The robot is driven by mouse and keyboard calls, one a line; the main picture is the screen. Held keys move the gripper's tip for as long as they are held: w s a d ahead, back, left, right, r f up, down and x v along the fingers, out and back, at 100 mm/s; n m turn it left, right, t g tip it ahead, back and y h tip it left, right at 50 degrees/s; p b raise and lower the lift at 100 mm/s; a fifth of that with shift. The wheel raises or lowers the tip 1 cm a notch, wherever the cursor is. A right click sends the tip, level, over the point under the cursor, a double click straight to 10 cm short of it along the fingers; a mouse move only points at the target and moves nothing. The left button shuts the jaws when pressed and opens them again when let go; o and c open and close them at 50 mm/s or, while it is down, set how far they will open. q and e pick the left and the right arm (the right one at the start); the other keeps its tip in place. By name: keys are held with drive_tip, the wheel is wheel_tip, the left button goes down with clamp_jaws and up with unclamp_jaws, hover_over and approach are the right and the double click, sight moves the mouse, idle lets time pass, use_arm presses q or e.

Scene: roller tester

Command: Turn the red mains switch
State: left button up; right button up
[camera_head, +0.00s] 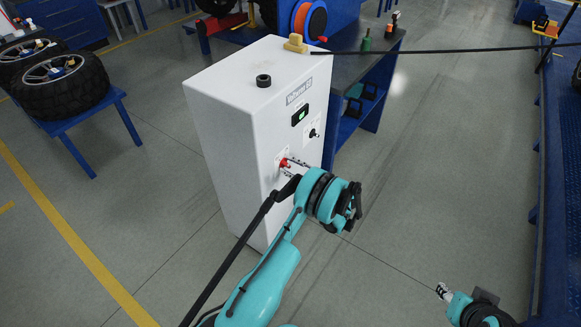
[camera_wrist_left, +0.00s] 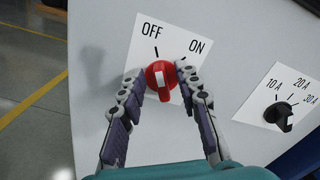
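The red mains switch (camera_head: 283,163) is a round knob with a grip bar on the front of a white cabinet (camera_head: 225,130). In the left wrist view the red knob (camera_wrist_left: 161,82) sits below the printed OFF and ON labels, its white mark roughly in line with the OFF line. My left gripper (camera_head: 292,168) is at the knob; in its wrist view the open fingers (camera_wrist_left: 156,78) stand either side of it. The right fingertip is very near the knob, and I cannot tell if it touches. My right gripper (camera_head: 443,291) is low at the right, away from the cabinet; its finger state is unclear.
A black selector (camera_wrist_left: 287,116) marked 10 A, 20 A, 30 A sits right of the red knob. A blue workbench (camera_head: 372,85) stands behind the cabinet, and wheels (camera_head: 63,85) rest on a blue stand at left. Floor right of the cabinet is clear.

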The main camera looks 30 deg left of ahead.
use_arm(q)
drive_tip(key=s+d, duration=0.1)
drive_tip(key=d, duration=1.1)
idle(0.4)
wheel_tip(320, 180, up, 10)
drive_tip(key=a+n+t+h, duration=0.1)
drive_tip(key=a+h, duration=0.1)
drive_tip(key=h, duration=0.2)
drive_tip(key=s+r+n+t+h, duration=0.1)
drive_tip(key=s+r+n+h, duration=0.2)
drive_tip(key=s+r+h, duration=0.25)
drive_tip(key=s+d+r+n+t+h, duration=0.1)
drive_tip(key=s+d+n+h, duration=0.3)
drive_tip(key=s, duration=0.7)
drive_tip(key=s+d+r+n+t+h, duration=0.1)
drive_tip(key=s+d+n+t+h, duration=0.1)
drive_tip(key=s+d+n+h, duration=0.2)
drive_tip(key=s+d, duration=0.3)
drive_tip(key=s, duration=0.4)
drive_tip(key=shift+r+n+t, duration=0.25)
drive_tip(key=shift+n+t, duration=0.05)
drive_tip(key=shift+n, duration=0.1)
